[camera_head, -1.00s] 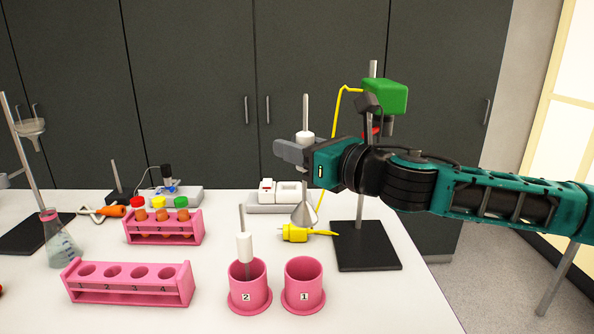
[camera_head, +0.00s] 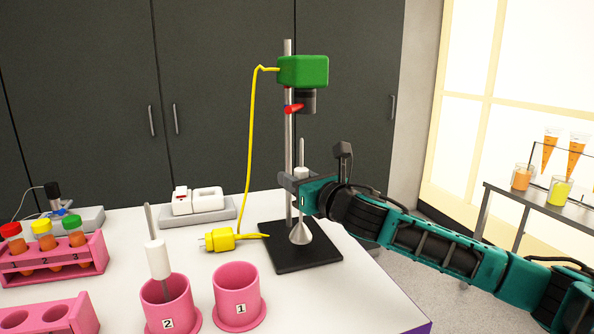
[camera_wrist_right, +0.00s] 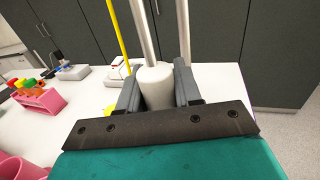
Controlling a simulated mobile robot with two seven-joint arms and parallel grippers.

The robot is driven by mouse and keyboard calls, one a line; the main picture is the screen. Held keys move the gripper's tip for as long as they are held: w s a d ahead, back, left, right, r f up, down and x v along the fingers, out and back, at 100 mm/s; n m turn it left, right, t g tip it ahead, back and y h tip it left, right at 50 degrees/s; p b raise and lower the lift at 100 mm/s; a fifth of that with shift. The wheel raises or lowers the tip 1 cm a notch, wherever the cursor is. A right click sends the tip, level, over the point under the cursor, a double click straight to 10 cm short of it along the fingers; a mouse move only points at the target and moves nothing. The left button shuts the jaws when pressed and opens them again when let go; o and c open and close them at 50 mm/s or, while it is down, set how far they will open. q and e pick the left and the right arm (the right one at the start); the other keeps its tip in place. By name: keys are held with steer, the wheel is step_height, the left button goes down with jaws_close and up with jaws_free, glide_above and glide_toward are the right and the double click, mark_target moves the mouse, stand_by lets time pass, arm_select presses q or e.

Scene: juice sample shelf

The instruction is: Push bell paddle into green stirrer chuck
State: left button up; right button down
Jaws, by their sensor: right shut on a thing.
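The bell paddle has a thin metal shaft, a white sleeve (camera_head: 301,173) and a metal bell (camera_head: 300,232) at its lower end. My right gripper (camera_head: 293,182) is shut on the white sleeve, which also shows between the fingers in the right wrist view (camera_wrist_right: 157,88). The paddle is about upright, bell down, over the stand's black base. The green stirrer (camera_head: 303,72) sits high on the stand, with its dark chuck (camera_head: 307,101) pointing down. The shaft's top is below the chuck, with a visible gap. I cannot tell their depth alignment. My left gripper is not in view.
The stand's rod (camera_head: 288,130) is close beside the paddle. A yellow plug (camera_head: 221,239) lies left of the black base (camera_head: 318,254). Pink holder 1 (camera_head: 239,296) is empty; pink holder 2 (camera_head: 166,303) holds another white-sleeved paddle (camera_head: 157,259). A red clamp knob (camera_head: 293,109) is near the chuck.

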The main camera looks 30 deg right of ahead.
steer(key=shift+d+r+p, duration=0.15)
steer(key=shift+d+p, duration=0.2)
steer(key=shift+d, duration=0.05)
arm_select(q)
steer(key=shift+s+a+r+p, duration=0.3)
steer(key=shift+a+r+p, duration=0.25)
steer(key=shift+p, duration=0.55)
arm_select(e)
step_height(320, 180, up, 4)
steer(key=shift+f, duration=0.25)
arm_select(q)
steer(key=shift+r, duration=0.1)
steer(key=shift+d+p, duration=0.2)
steer(key=shift+p, duration=0.1)
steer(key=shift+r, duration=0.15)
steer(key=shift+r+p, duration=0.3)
